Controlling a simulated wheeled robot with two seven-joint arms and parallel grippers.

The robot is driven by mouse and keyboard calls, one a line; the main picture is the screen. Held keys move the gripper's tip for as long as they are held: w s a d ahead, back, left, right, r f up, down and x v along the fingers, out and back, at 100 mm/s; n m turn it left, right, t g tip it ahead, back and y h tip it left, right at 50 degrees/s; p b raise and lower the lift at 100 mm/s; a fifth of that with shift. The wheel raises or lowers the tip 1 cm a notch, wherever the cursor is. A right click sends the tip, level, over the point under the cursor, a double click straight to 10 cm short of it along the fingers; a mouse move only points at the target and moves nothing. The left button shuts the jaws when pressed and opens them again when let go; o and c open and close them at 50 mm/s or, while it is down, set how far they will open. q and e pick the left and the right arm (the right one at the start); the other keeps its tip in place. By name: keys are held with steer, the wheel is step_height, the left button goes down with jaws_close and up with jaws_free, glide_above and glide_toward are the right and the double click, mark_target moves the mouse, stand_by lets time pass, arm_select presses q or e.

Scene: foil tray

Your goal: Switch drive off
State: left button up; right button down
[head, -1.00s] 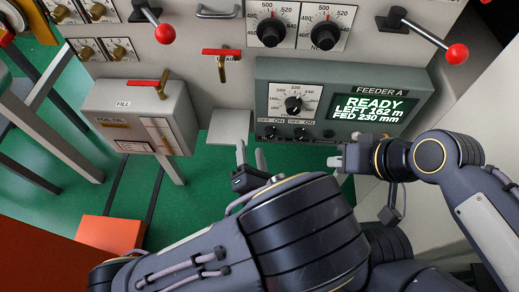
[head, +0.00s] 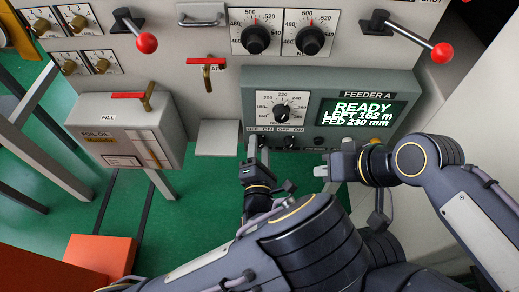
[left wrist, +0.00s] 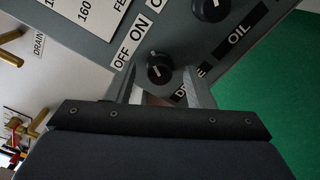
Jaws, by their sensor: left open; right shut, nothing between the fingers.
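The FEEDER A panel (head: 345,87) is a grey-green box with a lit screen reading READY, LEFT 162 m, FED 230 mm. Its DRIVE switch is a black rotary knob (left wrist: 160,68) under an OFF ON label in the left wrist view; I cannot tell which word it points to. My left gripper (head: 258,148) is open at the panel's lower left. In the left wrist view its fingertips (left wrist: 163,85) are near the DRIVE knob, one to each side; contact is unclear. My right gripper (head: 322,172) is shut and empty, below the panel.
The OIL knob (head: 290,142) is just right of DRIVE, and another small control (head: 319,141) is further right. A large dial (head: 282,112) sits above. A grey FILL box (head: 125,130) stands left. Red-knobbed levers (head: 147,43) are above. Green floor shows below.

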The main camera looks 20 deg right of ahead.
arm_select(q)
steer(key=shift+c, duration=0.5)
steer(key=c, duration=0.9)
steer(key=shift+n, duration=1.3)
steer(key=n+b, duration=0.1)
steer(key=n, duration=0.1)
steer(key=shift+f+n, duration=0.15)
steer(key=shift+n, duration=0.25)
steer(key=n+b, duration=0.2)
steer(key=n, duration=0.1)
steer(key=shift+n+b, duration=1.3)
steer(key=shift+n, duration=0.4)
